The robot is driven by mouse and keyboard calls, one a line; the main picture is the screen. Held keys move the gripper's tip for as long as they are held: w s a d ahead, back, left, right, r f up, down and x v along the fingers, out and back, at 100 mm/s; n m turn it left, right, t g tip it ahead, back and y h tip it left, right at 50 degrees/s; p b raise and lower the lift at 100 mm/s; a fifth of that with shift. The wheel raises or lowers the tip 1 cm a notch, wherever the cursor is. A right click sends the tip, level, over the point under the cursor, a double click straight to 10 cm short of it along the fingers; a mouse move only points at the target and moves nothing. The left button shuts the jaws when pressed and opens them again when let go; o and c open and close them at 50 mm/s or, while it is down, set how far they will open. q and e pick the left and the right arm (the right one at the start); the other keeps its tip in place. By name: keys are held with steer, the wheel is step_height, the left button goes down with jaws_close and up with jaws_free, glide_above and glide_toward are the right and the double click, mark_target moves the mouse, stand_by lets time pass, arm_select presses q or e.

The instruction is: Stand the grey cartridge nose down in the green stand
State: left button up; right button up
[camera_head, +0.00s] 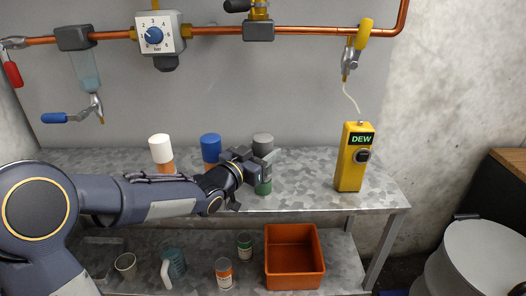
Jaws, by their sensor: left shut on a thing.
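The grey cartridge (263,141) is upright on the metal shelf's right-middle part, its grey top showing above my left gripper (264,166). My left gripper is shut on the grey cartridge, with its fingers across the cartridge's middle. The green stand (264,188) shows directly below the fingers. The fingers hide the place where cartridge and stand would meet, so I cannot tell whether they touch or how deep the cartridge sits. My right gripper is not in view.
A white-topped cartridge (159,148) and a blue-topped one (210,147) stand upright to the left, with orange below each. A yellow DEW meter (354,157) stands at the right. An orange bin (293,258) is on the lower shelf. The upper shelf (310,180) is clear between stand and meter.

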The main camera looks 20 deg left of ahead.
arm_select(q)
steer(key=shift+f, duration=0.15)
steer(key=o, duration=1.3)
steer(key=shift+c, duration=0.2)
steer(key=v, duration=0.8)
steer(key=shift+p, duration=0.4)
